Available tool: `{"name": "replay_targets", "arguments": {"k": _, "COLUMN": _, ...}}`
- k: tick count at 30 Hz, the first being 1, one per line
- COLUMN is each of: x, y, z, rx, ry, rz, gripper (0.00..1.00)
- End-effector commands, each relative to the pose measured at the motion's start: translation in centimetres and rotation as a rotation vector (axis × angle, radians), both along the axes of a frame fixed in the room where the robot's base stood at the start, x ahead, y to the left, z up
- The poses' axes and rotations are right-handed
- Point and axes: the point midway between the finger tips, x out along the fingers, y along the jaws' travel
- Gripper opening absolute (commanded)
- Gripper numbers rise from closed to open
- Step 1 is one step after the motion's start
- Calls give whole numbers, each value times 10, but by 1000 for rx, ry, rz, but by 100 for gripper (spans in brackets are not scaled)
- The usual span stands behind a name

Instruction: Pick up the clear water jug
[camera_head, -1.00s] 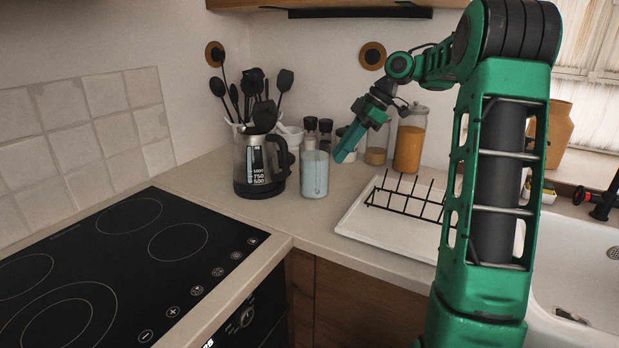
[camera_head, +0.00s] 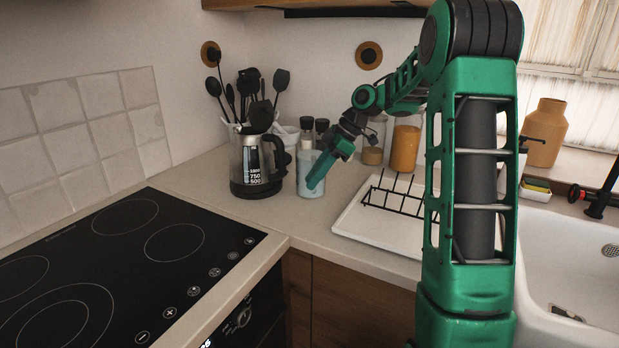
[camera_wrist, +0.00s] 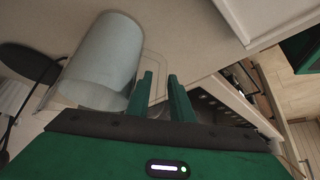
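The clear water jug (camera_head: 309,183) is a pale bluish see-through cylinder standing upright on the counter, right of the kettle. In the wrist view it shows as a large greyish cylinder (camera_wrist: 105,62) left of my fingers, with a faint clear handle outline (camera_wrist: 163,62) on its right side. My gripper (camera_head: 317,182) is angled down at the jug's right front and covers part of it. In the wrist view my gripper (camera_wrist: 161,80) is open, its two green fingers apart with nothing clearly held. The handle's lower end lies near the fingertips; whether it is between them I cannot tell.
A glass kettle (camera_head: 252,170) with black base and handle stands close left of the jug. Black utensils (camera_head: 262,115) stand behind it. An orange-filled jar (camera_head: 404,148) is behind right. A white tray with black rack (camera_head: 370,228) lies right. Front counter is clear.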

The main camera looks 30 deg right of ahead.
Motion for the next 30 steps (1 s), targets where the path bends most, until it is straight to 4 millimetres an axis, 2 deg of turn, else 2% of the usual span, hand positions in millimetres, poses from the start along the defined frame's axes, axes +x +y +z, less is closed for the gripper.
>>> {"name": "replay_targets", "arguments": {"k": 8, "x": 1, "y": 2, "z": -4, "rx": -1, "ry": 0, "rz": 0, "gripper": 20}}
{"name": "replay_targets", "arguments": {"k": 11, "x": 1, "y": 2, "z": -4, "rx": -1, "ry": 0, "rz": 0, "gripper": 1}}
{"name": "replay_targets", "arguments": {"k": 12, "x": 1, "y": 2, "z": -4, "rx": -1, "ry": 0, "rz": 0, "gripper": 0}}
{"name": "replay_targets", "arguments": {"k": 30, "x": 1, "y": 2, "z": -4, "rx": 0, "ry": 2, "rz": 0, "gripper": 0}}
